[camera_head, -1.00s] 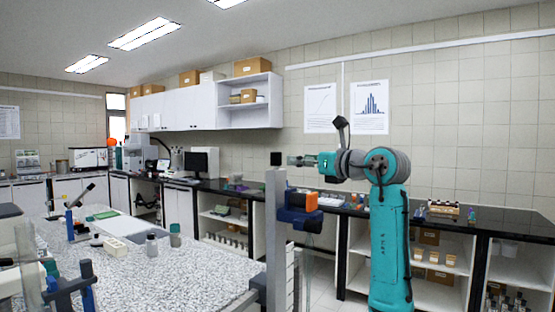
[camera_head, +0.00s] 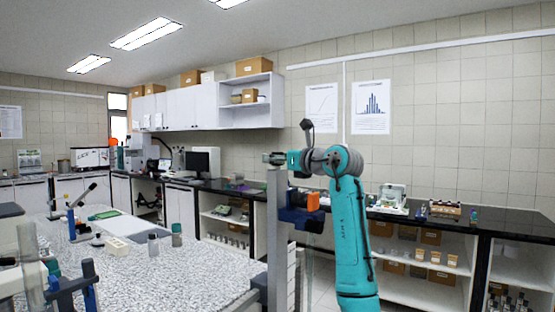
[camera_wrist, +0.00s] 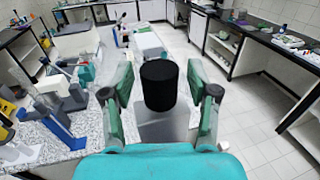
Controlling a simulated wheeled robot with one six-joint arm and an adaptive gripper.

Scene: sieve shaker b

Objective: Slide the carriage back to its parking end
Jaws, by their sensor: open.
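A grey upright post (camera_head: 277,235) stands by the bench corner in the head view. A blue and orange block (camera_head: 301,216) sits at its right side. I cannot tell for certain which part is the carriage. My gripper (camera_head: 274,159) is at the top of the post and covers the black knob there. In the wrist view, the black cylindrical knob (camera_wrist: 160,86) stands upright between the two spread fingers of my gripper (camera_wrist: 160,80). A gap shows on each side of the knob. The gripper is open. The parking end cannot be made out.
A speckled bench (camera_head: 190,262) lies left of the post, with bottles (camera_head: 153,245) and a blue stand (camera_head: 75,290) on it. A dark counter (camera_head: 510,222) with shelves below runs along the wall. Open floor (camera_wrist: 262,128) shows at right in the wrist view.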

